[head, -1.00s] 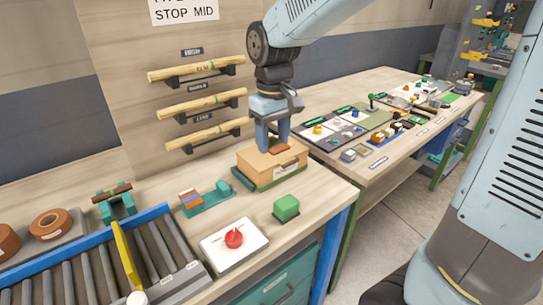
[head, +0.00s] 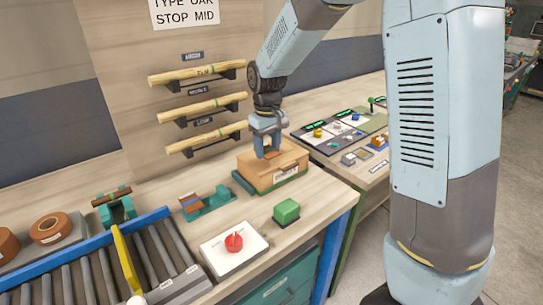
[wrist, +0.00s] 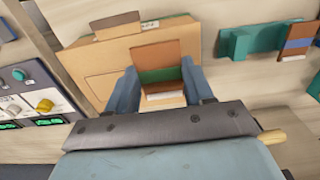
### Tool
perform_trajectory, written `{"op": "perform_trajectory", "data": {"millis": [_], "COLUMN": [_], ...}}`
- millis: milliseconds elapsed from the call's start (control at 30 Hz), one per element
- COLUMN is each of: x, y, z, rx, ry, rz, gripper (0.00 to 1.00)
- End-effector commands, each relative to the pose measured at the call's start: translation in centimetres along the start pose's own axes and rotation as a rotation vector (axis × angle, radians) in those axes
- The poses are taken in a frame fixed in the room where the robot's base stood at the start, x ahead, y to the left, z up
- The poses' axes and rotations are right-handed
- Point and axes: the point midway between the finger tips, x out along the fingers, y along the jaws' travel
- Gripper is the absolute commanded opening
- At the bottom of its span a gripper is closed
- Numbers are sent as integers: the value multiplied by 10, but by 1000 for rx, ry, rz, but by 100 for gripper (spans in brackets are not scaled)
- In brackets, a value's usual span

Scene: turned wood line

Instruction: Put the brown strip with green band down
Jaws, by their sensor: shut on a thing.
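My gripper (head: 266,152) is shut on the brown strip with green band (wrist: 158,52). In the wrist view the strip lies between the two fingers (wrist: 160,66), with its brown end, green band and a pale part showing. The strip is over the tan box (head: 288,176), also in the wrist view (wrist: 90,65). I cannot tell whether the strip touches the box. In the head view my fingers hide most of the strip.
Left of the box is a teal holder (head: 214,199) with a brown and blue-banded strip (head: 190,202). A green block (head: 287,211) and a white panel with a red knob (head: 234,241) stand in front. Rollers (head: 97,275) lie at the left. Bare bench lies between.

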Motion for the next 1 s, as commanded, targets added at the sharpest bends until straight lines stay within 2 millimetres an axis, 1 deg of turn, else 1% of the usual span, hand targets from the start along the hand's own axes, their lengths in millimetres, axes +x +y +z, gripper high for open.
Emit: {"op": "perform_trajectory", "data": {"millis": [133,300,333,667,1000], "x": [11,33,35,39,49], "y": [3,3,3,3,2], "z": [-4,-4,-4,-3,-2], "rx": [0,1,1,1,0], "ry": [-2,-4,-2,-3,-9], "rz": [0,-1,0,0,-1], "gripper": [24,24,24,24,24]}}
